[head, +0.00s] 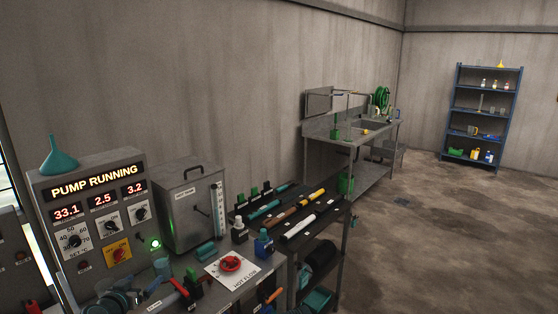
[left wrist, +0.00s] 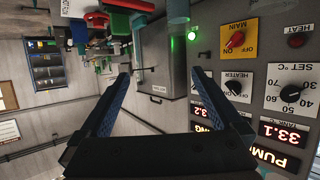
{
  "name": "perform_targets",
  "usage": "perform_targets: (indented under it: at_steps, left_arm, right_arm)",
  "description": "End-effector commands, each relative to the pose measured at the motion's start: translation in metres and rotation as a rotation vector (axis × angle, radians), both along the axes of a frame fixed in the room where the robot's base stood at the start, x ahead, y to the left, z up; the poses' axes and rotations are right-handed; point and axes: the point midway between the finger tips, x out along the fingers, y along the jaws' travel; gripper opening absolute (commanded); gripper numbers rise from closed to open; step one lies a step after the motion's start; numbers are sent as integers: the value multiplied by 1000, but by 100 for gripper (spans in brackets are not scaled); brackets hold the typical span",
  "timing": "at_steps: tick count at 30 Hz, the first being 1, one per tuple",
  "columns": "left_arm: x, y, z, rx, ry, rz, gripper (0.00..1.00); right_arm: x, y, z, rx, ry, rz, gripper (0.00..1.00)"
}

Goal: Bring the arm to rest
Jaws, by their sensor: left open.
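My left gripper (left wrist: 160,73) shows in the left wrist view, its two dark blue-black fingers spread wide with nothing between them. Beyond the fingers is the grey metal tank (left wrist: 164,50), apart from them as far as I can tell. The wrist view is turned over, so the panel lettering reads upside down. In the head view I cannot make out the left gripper clearly among the dark shapes at the bottom edge. My right gripper is in neither view.
The control panel (head: 93,215) reads "PUMP RUNNING", with a green lamp (head: 155,244) lit and a teal funnel (head: 58,156) on top. The tank (head: 190,208) stands beside it. A red valve wheel (head: 231,264) and bottles crowd the bench. Open floor (head: 440,245) lies right.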

Motion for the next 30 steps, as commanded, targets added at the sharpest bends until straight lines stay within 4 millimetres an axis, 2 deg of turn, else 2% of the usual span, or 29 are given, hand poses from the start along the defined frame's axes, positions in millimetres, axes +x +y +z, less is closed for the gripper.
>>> perform_targets:
  at_steps: [8,14,16,19,21,24,27,30]
  left_arm:
    - [5,-61,-28,-30,105,-122,100]
    - [-2,-131,-65,-53,259,-254,100]
    - [-11,-165,-84,-57,346,-312,100]
    - [-35,-220,-118,-48,521,-397,100]
    - [-58,-254,-142,-25,658,-434,100]
    - [-94,-289,-169,31,844,-447,100]
    - [-128,-310,-188,106,1002,-420,100]
    - [-156,-321,-199,184,1116,-367,100]
  right_arm:
    - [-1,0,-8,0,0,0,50]
    - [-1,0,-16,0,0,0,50]
    - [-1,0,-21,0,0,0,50]
    - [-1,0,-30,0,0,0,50]
    - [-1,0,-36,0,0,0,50]
    - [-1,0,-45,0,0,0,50]
    - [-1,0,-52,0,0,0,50]
    - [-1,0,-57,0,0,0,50]
